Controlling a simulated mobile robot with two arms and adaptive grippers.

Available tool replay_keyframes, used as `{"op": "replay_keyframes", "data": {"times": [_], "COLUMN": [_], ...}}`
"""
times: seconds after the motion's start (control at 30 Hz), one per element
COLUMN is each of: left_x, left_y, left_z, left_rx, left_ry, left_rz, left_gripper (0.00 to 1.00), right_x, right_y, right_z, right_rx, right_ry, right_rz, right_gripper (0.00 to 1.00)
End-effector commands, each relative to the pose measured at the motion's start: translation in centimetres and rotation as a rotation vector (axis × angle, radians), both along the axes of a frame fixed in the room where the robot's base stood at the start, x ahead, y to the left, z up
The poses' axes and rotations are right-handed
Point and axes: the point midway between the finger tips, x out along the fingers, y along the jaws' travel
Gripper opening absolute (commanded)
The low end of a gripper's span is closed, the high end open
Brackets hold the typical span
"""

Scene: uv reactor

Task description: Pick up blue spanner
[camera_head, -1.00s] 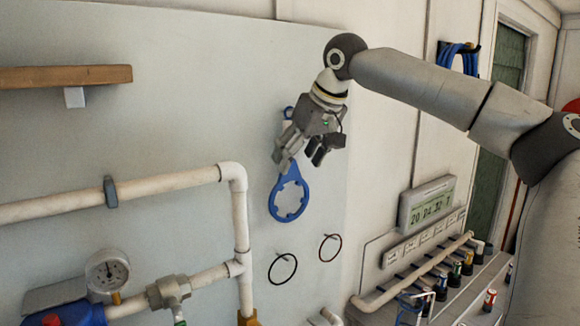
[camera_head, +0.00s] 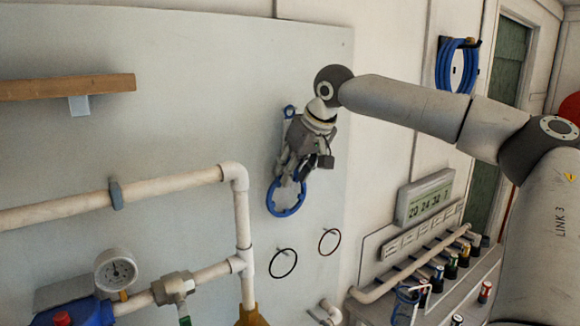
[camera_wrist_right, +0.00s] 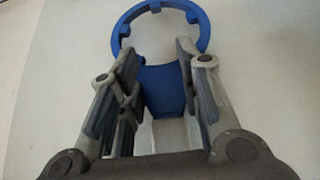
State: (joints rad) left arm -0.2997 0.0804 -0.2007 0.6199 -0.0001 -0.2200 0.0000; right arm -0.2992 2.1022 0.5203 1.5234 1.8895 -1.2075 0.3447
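The blue spanner (camera_head: 285,206) hangs against the pale wall panel, with its notched ring at the bottom. My right gripper (camera_head: 294,175) is in front of its handle and hides much of it. In the right wrist view the ring (camera_wrist_right: 160,12) shows beyond the fingers. The fingers of my right gripper (camera_wrist_right: 158,58) stand apart on either side of the blue neck, close to its edges. I cannot tell whether they touch it. My left gripper is not in view.
White pipes (camera_head: 241,215) with a gauge (camera_head: 116,270) run along the panel at left. Two thin rings (camera_head: 283,264) hang below the spanner. A wooden shelf (camera_head: 65,87) is at upper left. A digital display (camera_head: 426,199) and battery-like cylinders stand at lower right.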

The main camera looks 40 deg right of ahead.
Motion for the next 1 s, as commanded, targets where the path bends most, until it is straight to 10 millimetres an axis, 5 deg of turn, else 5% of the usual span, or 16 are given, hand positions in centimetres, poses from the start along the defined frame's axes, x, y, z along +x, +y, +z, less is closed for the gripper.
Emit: {"op": "replay_keyframes", "data": {"times": [0.2, 0.73, 1.0], "left_x": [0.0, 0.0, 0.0], "left_y": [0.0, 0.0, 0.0], "left_z": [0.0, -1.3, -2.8], "left_rx": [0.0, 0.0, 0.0], "left_ry": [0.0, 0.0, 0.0], "left_rz": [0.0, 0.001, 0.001], "left_gripper": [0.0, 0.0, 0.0], "right_x": [0.0, 0.0, -3.1], "right_y": [0.0, 0.0, 0.4], "right_z": [-0.1, 0.2, 0.3], "right_rx": [0.0, -0.001, 0.002], "right_ry": [0.002, 0.001, -0.003], "right_rz": [0.0, -0.001, 0.002], "right_gripper": [0.0, 0.0, 0.0]}}
